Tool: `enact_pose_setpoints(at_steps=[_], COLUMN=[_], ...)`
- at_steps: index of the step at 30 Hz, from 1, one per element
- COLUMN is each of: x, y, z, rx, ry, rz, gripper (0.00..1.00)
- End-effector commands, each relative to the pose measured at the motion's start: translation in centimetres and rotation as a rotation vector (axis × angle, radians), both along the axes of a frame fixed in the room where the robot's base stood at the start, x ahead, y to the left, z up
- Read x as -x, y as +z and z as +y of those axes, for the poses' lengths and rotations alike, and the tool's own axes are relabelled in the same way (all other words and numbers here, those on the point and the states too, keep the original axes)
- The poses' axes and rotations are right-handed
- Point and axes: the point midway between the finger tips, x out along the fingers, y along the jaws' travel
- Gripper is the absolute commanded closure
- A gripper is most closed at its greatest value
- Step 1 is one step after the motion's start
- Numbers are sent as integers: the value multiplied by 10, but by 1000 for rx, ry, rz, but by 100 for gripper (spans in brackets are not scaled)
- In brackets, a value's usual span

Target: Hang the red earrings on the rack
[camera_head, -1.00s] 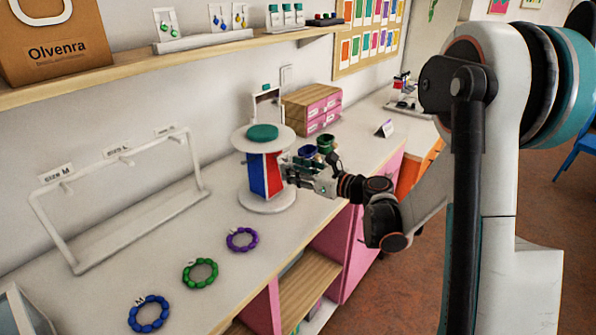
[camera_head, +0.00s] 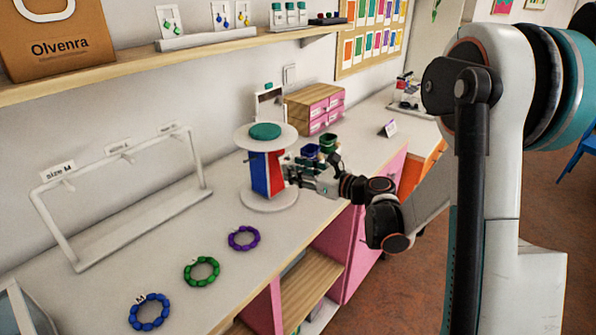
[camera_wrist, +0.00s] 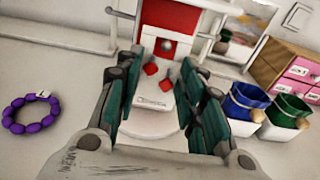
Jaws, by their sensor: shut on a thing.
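A small white card with two red earrings (camera_wrist: 151,69) is between the teal fingers of my gripper (camera_wrist: 157,110), which is shut on it. The round display stand (camera_head: 268,200) has red and blue panels, a white top and a white base. Its red panel (camera_wrist: 160,17) faces the wrist camera, with a grey peg just beyond the card. I cannot tell whether the card touches the peg. In the head view my gripper (camera_head: 303,174) is close to the right side of the stand, and the earrings are too small to make out.
A white rack with size signs (camera_head: 140,228) stands at left. Purple (camera_head: 243,238), green (camera_head: 202,271) and blue (camera_head: 149,312) bead bracelets lie in front. Blue and green cups (camera_head: 327,142) and pink drawers (camera_head: 320,113) stand behind the gripper. A shelf (camera_head: 120,78) runs above.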

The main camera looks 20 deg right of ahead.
Motion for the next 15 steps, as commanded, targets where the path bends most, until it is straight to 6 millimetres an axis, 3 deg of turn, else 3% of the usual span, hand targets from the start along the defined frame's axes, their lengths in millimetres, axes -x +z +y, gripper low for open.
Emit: enact_pose_setpoints(at_steps=[15], x=[-6], y=[-1], z=[5], rx=[0], ry=[0], rz=[0], gripper=[75])
